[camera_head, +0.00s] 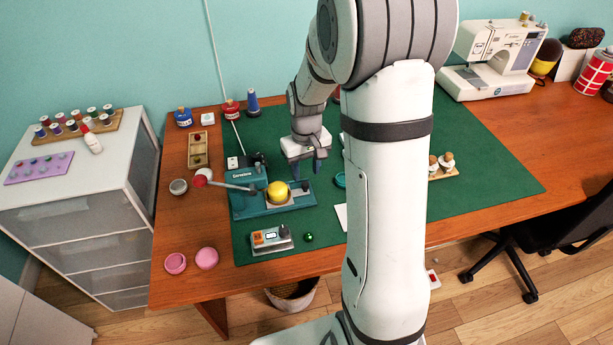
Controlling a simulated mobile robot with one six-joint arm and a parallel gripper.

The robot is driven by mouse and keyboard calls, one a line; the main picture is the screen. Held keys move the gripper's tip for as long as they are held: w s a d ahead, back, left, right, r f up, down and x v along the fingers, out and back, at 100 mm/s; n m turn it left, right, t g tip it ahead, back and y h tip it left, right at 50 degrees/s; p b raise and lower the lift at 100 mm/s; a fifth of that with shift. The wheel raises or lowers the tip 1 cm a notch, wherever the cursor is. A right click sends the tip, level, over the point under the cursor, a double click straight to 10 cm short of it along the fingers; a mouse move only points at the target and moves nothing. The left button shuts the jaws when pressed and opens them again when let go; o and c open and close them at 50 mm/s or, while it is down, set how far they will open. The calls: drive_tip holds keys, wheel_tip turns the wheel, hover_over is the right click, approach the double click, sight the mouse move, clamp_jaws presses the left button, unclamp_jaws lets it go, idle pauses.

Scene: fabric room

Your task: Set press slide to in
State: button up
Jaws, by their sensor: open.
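The press has a teal base (248,206) and stands on the green mat, left of my arm. A grey slide track (297,201) runs along its right part. A round yellow piece (278,192) sits on the track near its left end. A small dark piece (305,186) shows toward the right end; I cannot tell if it is the slide's handle. A lever (232,186) with a red-and-white end reaches out left. My gripper (306,171) is open and empty, pointing down above or just behind the right part of the press. Contact with it cannot be told.
A small device with a display (271,239) and a green ball (308,237) stand in front of the press. Pink round containers (207,258) are at front left, thread spools (183,117) behind. My arm hides the mat's middle.

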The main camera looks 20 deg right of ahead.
sight(305, 183)
drive_tip(key=shift+r, duration=1.8)
drive_tip(key=shift+f, duration=0.15)
drive_tip(key=shift+w+f+n+b, duration=0.15)
drive_tip(key=shift+f+n+b, duration=0.2)
drive_tip(key=shift+b, duration=0.6)
drive_tip(key=n+b, duration=0.1)
drive_tip(key=b, duration=0.1)
drive_tip(key=n+b, duration=0.1)
drive_tip(key=b, duration=0.1)
drive_tip(key=shift+w+f+n+b, duration=0.2)
drive_tip(key=shift+f+n+b, duration=0.05)
drive_tip(key=shift+f+b, duration=0.1)
drive_tip(key=n+b, duration=0.3)
drive_tip(key=b, duration=0.1)
drive_tip(key=shift+r, duration=0.1)
drive_tip(key=n+b, duration=0.1)
drive_tip(key=r+n+b, duration=0.1)
drive_tip(key=b, duration=0.1)
drive_tip(key=shift+s+a+n, duration=0.1)
drive_tip(key=shift+s+n, duration=0.25)
drive_tip(key=shift+n, duration=0.05)
wheel_tip(305, 183, down, 7)
drive_tip(key=shift+f+b, duration=0.2)
drive_tip(key=shift+b, duration=0.8)
drive_tip(key=shift+c, duration=0.4)
